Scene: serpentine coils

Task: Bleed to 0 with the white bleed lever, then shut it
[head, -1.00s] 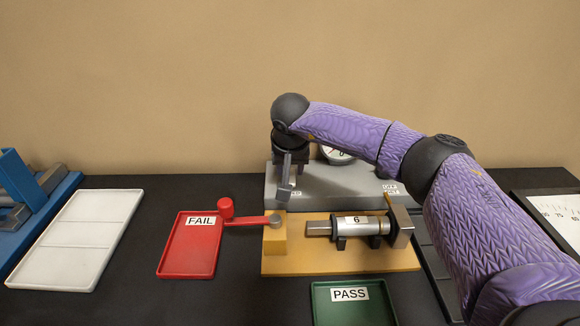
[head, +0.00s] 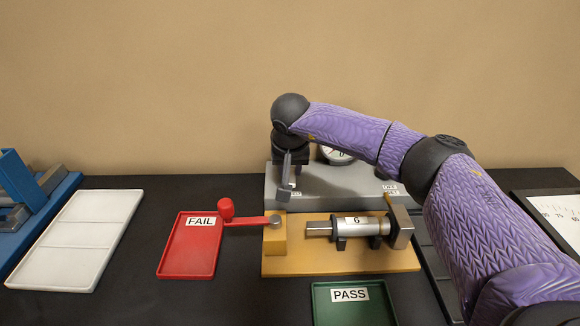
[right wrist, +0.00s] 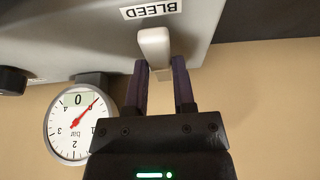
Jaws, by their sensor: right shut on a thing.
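The white bleed lever (right wrist: 155,48) shows in the right wrist view, under the BLEED label (right wrist: 151,9) on the grey housing. My right gripper (right wrist: 160,80) has its two dark fingers on either side of the lever's end and is shut on it. The gauge (right wrist: 75,126) appears upside down there; its red needle points to the low end of the scale, and its window reads 0. In the head view my right gripper (head: 286,180) is at the left part of the grey housing (head: 340,195), and the gauge (head: 335,155) is partly hidden by my arm. My left gripper is not in view.
A wooden fixture (head: 340,262) holds a metal cylinder marked 6 (head: 355,227) before the housing, with a red-handled lever (head: 226,209) at its left. A red FAIL tray (head: 188,260), green PASS tray (head: 350,310) and white tray (head: 80,235) lie around it.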

